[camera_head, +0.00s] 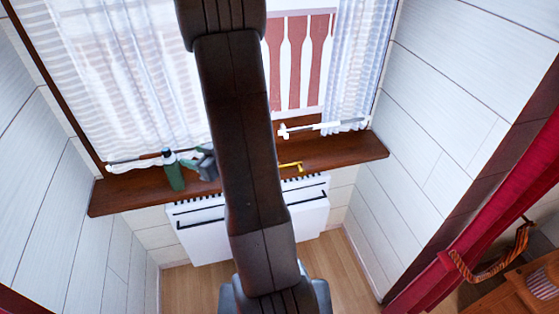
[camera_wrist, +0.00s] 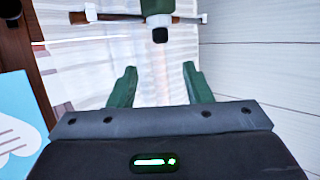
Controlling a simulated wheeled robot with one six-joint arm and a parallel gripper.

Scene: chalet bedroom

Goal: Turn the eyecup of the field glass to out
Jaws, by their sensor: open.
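The field glass (camera_head: 174,172) is a dark green cylinder standing upright on the wooden sill, left of my arm. In the wrist view, the field glass (camera_wrist: 157,8) enters from the top edge, with a pale band and a black end that looks like the eyecup (camera_wrist: 160,36). How far out the eyecup sits cannot be told. My gripper (camera_wrist: 159,68) is open and empty, its two green fingers apart. The black end lies beyond the fingertips, roughly in line with the gap. In the head view, my gripper (camera_head: 204,163) is just right of the field glass.
The sill (camera_head: 125,196) runs under the window above a white radiator (camera_head: 195,235). A white curtain (camera_head: 135,80) hangs behind the field glass. A small yellow object (camera_head: 292,166) lies on the sill right of my arm. A blue-and-white panel (camera_wrist: 15,130) shows in the wrist view.

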